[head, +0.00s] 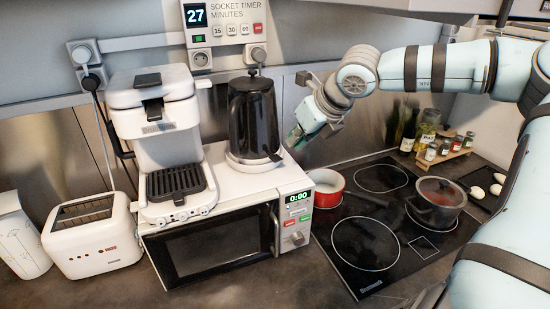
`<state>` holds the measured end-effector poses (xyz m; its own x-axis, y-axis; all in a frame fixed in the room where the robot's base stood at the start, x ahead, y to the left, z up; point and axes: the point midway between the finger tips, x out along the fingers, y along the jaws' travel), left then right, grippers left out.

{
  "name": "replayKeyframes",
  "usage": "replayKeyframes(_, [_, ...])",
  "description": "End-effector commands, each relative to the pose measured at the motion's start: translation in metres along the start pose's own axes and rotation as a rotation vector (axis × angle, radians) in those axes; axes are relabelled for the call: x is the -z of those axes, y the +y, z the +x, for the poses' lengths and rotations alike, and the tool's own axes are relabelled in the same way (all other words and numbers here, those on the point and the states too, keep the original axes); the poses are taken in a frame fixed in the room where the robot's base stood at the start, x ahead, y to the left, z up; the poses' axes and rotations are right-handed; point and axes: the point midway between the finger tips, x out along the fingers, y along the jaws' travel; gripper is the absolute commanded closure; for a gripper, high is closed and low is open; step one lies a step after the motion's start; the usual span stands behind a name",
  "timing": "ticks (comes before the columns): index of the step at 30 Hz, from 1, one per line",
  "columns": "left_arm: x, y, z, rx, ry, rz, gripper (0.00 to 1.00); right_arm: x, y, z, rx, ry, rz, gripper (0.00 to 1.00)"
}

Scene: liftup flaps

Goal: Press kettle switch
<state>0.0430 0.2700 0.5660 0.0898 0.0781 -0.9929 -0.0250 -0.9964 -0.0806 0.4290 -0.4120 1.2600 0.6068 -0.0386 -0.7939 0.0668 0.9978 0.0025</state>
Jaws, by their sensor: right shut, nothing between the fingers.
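The black kettle (253,118) stands upright on its light round base (246,163) on top of the white microwave (226,186). I cannot make out its switch in this view. My right gripper (293,137) is shut and empty. It points down and left, just right of the kettle near its lower half. A small gap shows between the gripper and the kettle, though its depth is hard to judge. My left gripper is not in view.
A coffee machine (156,125) stands left of the kettle, with a toaster (100,248) further left. A socket timer (226,28) is on the wall above. Right of the microwave are a red pot (325,190), a hob (365,245) and a lidded pot (436,205).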

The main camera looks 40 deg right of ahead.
Motion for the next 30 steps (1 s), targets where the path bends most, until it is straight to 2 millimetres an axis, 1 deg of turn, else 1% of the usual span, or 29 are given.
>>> replayKeyframes(4, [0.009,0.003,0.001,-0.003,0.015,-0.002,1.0,0.0,0.0,0.011,0.001,0.003,-0.001,1.0])
replayKeyframes(6, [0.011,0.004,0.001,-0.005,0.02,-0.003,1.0,0.001,0.001,0.019,0.001,0.005,-0.003,1.0])
replayKeyframes(12, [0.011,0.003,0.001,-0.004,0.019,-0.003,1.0,0.001,0.001,0.047,0.0,0.005,-0.003,1.0])
replayKeyframes(18, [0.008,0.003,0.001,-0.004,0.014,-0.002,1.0,0.0,0.001,0.065,-0.001,0.003,-0.004,1.0])
replayKeyframes(22, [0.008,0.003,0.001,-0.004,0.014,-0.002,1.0,0.0,0.002,0.069,-0.003,0.001,-0.003,1.0])
replayKeyframes(30, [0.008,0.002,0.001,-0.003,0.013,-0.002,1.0,-0.001,0.002,0.07,-0.003,0.001,-0.003,1.0])
